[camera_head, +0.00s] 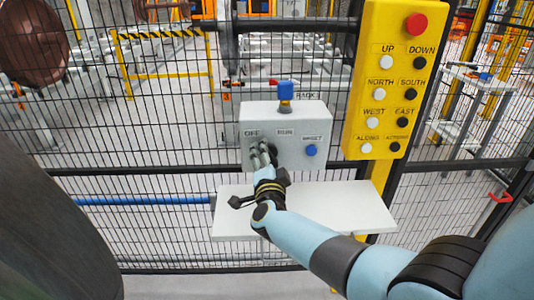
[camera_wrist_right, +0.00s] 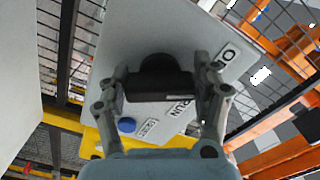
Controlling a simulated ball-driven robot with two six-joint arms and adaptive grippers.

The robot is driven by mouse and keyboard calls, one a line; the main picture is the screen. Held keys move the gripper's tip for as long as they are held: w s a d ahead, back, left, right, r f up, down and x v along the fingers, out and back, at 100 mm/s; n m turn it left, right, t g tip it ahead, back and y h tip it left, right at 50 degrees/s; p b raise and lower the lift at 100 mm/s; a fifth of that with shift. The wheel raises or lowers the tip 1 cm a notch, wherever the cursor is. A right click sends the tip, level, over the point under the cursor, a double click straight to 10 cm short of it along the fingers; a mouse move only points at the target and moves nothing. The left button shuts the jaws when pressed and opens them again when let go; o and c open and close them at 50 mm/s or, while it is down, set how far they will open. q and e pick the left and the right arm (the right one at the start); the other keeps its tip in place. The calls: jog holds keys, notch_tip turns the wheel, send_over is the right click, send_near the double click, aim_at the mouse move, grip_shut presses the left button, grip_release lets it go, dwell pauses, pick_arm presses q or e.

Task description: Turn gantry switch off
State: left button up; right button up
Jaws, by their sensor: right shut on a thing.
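A light grey switch box (camera_head: 306,158) is fixed in front of the mesh fence, with an "OFF" label at its upper left. The black rotary switch knob (camera_wrist_right: 158,84) sticks out of its face; in the head view it is mostly hidden by my right gripper (camera_head: 263,157). In the right wrist view, my right gripper (camera_wrist_right: 160,88) has one finger on each side of the knob and is shut on it. The lettering "RUN" shows beside the knob there. Which position the knob points to I cannot tell. My left gripper is not in view.
A blue button (camera_head: 311,150) and a blue-topped post (camera_head: 285,90) are on the box. A white shelf (camera_head: 340,208) lies below my right forearm. A yellow button panel (camera_head: 385,75) with a red button stands at right. Mesh fence fills the background.

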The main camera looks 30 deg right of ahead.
jog(key=shift+f+n+p, duration=0.15)
jog(key=shift+n+p, duration=0.3)
jog(key=shift+n, duration=1.15)
jog(key=o, duration=1.2)
jog(key=shift+c, duration=0.2)
jog(key=v, duration=1.2)
jog(key=shift+s, duration=0.1)
